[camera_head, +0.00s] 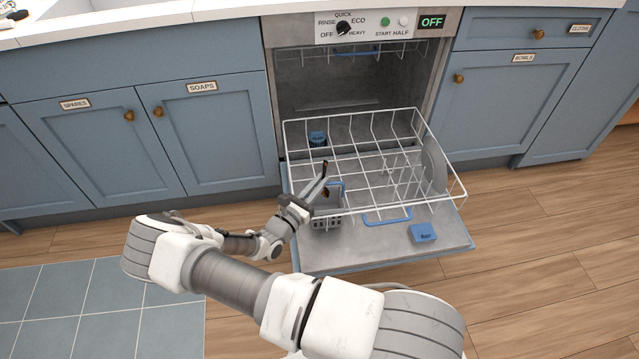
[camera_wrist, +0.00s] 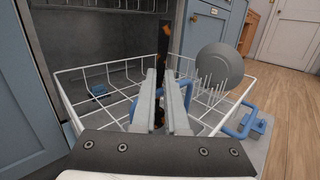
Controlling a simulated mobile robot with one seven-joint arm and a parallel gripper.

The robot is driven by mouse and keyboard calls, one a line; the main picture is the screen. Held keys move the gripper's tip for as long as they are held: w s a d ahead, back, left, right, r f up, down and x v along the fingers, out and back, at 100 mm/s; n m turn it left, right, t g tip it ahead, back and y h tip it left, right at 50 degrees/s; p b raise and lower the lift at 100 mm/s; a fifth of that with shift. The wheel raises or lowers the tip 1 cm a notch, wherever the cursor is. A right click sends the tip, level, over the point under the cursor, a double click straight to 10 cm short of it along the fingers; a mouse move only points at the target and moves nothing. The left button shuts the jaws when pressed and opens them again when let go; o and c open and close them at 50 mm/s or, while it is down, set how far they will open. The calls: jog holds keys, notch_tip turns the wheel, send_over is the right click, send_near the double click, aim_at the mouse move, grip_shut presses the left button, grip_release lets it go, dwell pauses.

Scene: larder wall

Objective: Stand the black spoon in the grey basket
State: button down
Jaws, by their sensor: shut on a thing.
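The black spoon (camera_wrist: 165,40) stands roughly upright in the wrist view, with orange-brown smears on it. My gripper (camera_wrist: 161,78) is shut on it, and its upper part rises past the fingertips. In the head view a short dark piece of the spoon (camera_head: 325,166) shows above my gripper (camera_head: 318,182). The grey basket (camera_head: 327,222) sits at the front left of the wire rack, right under and beside the fingers. The fingers hide part of it. I cannot tell whether the spoon's lower end is inside the basket.
The white wire rack (camera_head: 375,208) is pulled out over the open dishwasher door (camera_head: 345,255). A grey plate (camera_head: 434,165) stands in the rack's right side; it also shows in the wrist view (camera_wrist: 219,70). A blue box (camera_head: 423,233) lies on the door. Floor to the right is clear.

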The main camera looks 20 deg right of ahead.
jog(key=f, duration=0.1)
jog(key=s+f, duration=0.1)
jog(key=f, duration=0.1)
jog(key=shift+f+g+y, duration=0.15)
jog(key=shift+g+y, duration=0.15)
jog(key=c, duration=0.9)
grip_release()
jog(key=shift+o, duration=0.2)
jog(key=shift+a, duration=0.15)
jog(key=r+p+v, duration=0.1)
jog(key=p+v, duration=0.2)
jog(key=v, duration=1.3)
jog(key=shift+r+p, duration=0.4)
jog(key=shift+a+r+h, duration=0.1)
jog(key=shift+h, duration=0.3)
